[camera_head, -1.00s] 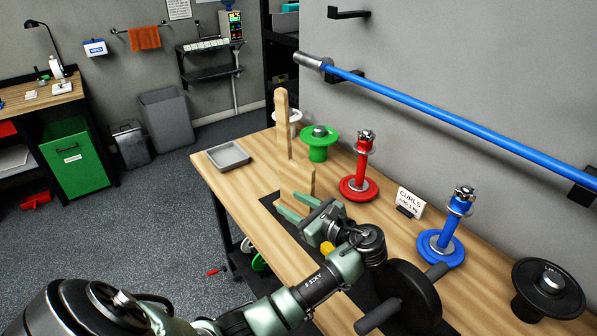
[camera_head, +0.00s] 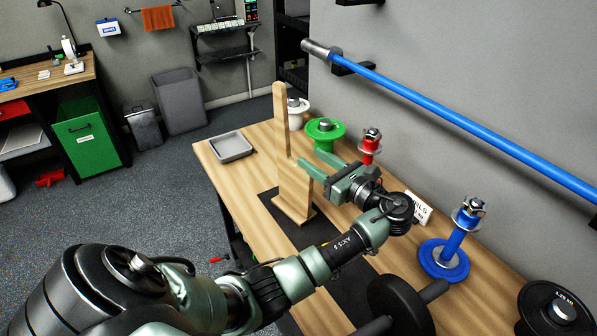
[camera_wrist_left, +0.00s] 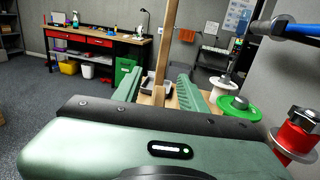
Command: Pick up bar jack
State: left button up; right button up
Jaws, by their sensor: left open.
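The wooden bar jack (camera_head: 281,125), a tall upright post on a flat base with a shorter side piece, stands on the workbench. My left gripper (camera_head: 310,158) is open and empty just right of the post, above the bench. In the left wrist view the bar jack's post (camera_wrist_left: 165,40) appears between the two green fingers (camera_wrist_left: 158,78). I cannot tell whether it is between the fingertips or just beyond them. My right gripper is not in view.
On the workbench (camera_head: 262,220) are a grey tray (camera_head: 231,146), green plate (camera_head: 325,131), white plate (camera_head: 298,112), red post (camera_head: 370,143), blue post (camera_head: 455,240), a sign (camera_head: 418,206) and a black dumbbell (camera_head: 400,305). A blue barbell (camera_head: 450,115) hangs on the wall.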

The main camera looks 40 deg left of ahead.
pick_arm(q)
jog(key=b, duration=1)
send_near(296, 172)
jog(key=a+f, duration=0.1)
jog(key=w+a+f, duration=0.1)
jog(key=a, duration=0.1)
jog(key=shift+a+f, duration=0.1)
jog(key=shift+f, duration=0.1)
jog(key=a, duration=0.2)
jog(key=a+p, duration=0.1)
jog(key=a, duration=0.2)
jog(key=w+a+r+p, duration=0.1)
jog(key=a, duration=0.2)
jog(key=shift+d, duration=0.15)
grip_shut()
jog(key=shift+r, duration=0.1)
dwell(0.4)
